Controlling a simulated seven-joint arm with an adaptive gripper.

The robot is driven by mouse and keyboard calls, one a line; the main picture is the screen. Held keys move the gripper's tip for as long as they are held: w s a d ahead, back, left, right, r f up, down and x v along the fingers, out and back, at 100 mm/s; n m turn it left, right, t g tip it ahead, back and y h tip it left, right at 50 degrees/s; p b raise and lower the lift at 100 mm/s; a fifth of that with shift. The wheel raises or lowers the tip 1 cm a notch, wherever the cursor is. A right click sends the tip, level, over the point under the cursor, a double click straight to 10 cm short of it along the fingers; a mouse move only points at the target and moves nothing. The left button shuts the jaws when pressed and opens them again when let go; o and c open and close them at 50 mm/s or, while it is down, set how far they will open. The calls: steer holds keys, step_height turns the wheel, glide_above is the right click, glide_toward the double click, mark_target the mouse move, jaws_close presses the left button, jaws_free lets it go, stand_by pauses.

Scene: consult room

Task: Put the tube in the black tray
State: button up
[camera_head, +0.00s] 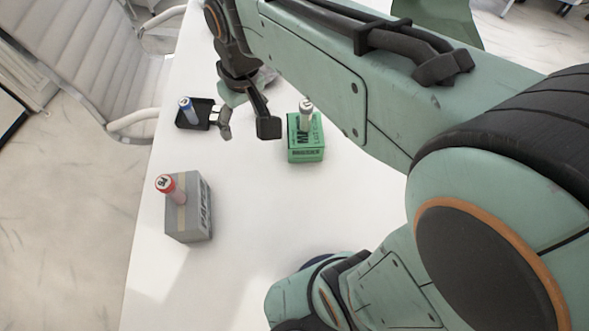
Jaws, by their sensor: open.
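The small black tray (203,103) lies on the white table at the left, below and left of my wrist. A tube with a blue cap (188,110) stands tilted in or at the tray. A tube with a white or grey cap (306,113) stands on the green box (306,148). A tube with a red cap (172,189) stands on the grey box (190,222). My gripper (246,128) is open and empty, with its fingers between the black tray and the green box. The tubes' lower ends are partly hidden.
The white table (250,220) is clear between the two boxes and towards the front. A light chair (95,70) stands close to the table's left edge. A crumpled-looking clear or grey thing (266,76) lies partly hidden behind my wrist.

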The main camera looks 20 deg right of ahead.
steer(key=s+d+f+m+g, duration=0.1)
steer(key=s+d+m, duration=0.1)
steer(key=s, duration=1.3)
steer(key=shift+s+d+f+g, duration=0.2)
steer(key=shift+s+f+g, duration=0.2)
